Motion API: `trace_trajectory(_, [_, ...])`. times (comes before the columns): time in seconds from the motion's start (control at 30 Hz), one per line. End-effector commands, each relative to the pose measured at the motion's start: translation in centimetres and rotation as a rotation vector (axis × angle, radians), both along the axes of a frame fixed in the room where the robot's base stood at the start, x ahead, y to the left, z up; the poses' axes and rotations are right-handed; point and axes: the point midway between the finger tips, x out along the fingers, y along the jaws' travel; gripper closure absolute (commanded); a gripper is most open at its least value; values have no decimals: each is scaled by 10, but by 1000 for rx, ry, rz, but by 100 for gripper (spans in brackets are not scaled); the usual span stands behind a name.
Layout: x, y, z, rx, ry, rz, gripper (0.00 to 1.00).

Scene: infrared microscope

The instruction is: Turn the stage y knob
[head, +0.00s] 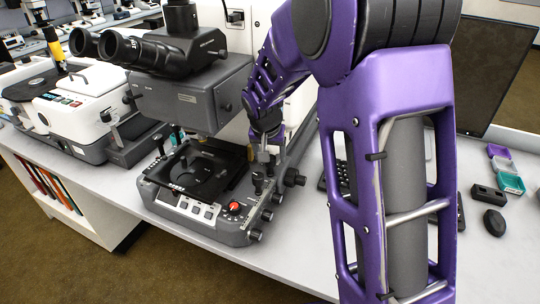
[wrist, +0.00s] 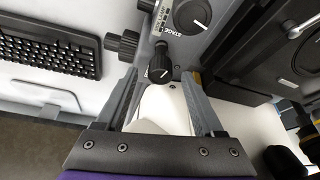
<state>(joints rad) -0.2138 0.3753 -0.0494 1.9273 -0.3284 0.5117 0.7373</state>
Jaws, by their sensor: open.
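The microscope (head: 205,85) stands on the bench, with its stage (head: 200,170) low in front and knobs along the right of its base. In the wrist view, a small black knob with a white pointer line (wrist: 159,66) sits between the tips of my open gripper (wrist: 160,76), with a gap on each side. A larger round knob (wrist: 192,14) lies above it, beside a label reading "STAGE"; I cannot read the rest, so which knob is stage y is unclear. In the head view my gripper (head: 264,155) is over the base's right side, its fingers partly hidden.
A black side knob (head: 293,178) sticks out right of the base. A red knob (head: 234,207) is on its front panel. A keyboard (wrist: 48,46) lies left in the wrist view. A mouse (head: 494,222) and small boxes (head: 508,175) lie further right on the bench.

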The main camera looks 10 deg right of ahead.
Motion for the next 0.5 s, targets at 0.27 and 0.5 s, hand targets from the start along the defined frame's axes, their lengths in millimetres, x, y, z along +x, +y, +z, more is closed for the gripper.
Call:
trace_trajectory(0.27, [-21, 8, 59, 2, -7, 3, 31])
trace_trajectory(0.5, [-42, 14, 112, 2, -6, 2, 31])
